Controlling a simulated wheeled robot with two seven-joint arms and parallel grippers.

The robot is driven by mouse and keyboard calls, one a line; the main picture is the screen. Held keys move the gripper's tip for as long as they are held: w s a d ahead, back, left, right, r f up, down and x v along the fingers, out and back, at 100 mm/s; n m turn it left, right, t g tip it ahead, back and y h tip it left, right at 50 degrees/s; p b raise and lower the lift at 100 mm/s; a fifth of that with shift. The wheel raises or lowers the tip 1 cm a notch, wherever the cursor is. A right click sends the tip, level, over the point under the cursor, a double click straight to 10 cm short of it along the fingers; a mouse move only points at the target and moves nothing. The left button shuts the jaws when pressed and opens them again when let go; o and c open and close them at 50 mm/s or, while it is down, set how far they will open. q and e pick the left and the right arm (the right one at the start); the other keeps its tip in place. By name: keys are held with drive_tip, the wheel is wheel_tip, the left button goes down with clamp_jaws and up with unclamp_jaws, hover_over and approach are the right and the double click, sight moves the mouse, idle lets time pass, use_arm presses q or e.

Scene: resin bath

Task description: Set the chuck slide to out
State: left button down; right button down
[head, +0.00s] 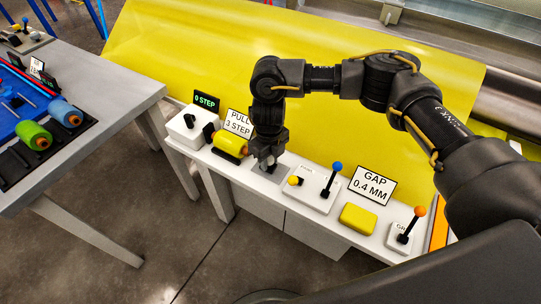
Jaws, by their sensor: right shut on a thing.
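My right gripper (268,160) points down onto a grey plate (285,163) on the white bench, just right of the yellow roll. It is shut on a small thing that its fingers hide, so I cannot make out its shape. To its right is a white panel (318,194) with a small yellow knob (294,181) at its left and a blue-knobbed lever (333,178) standing upright at its right. The panel's lettering is too small to read, so I cannot tell which part is the chuck slide. My left gripper is not in view.
Left on the bench are a white box (189,127), a "0 STEP" display (205,101), a yellow roll (232,143) and a "PULL 3 STEP" sign (238,123). Right are a yellow block (357,218), a "GAP 0.4 MM" sign (371,186) and an orange-knobbed lever (411,226). A grey table (110,85) holds spools.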

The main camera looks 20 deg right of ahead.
sight(270, 158)
drive_tip(key=shift+s+d+f, duration=0.15)
drive_tip(key=c, duration=1.4)
unclamp_jaws()
drive_tip(key=shift+o, duration=1.3)
drive_tip(key=shift+d, duration=0.1)
drive_tip(key=shift+o, duration=0.2)
wheel_tip(270, 158, up, 10)
drive_tip(key=shift+f, duration=0.15)
drive_tip(key=shift+r, duration=0.6)
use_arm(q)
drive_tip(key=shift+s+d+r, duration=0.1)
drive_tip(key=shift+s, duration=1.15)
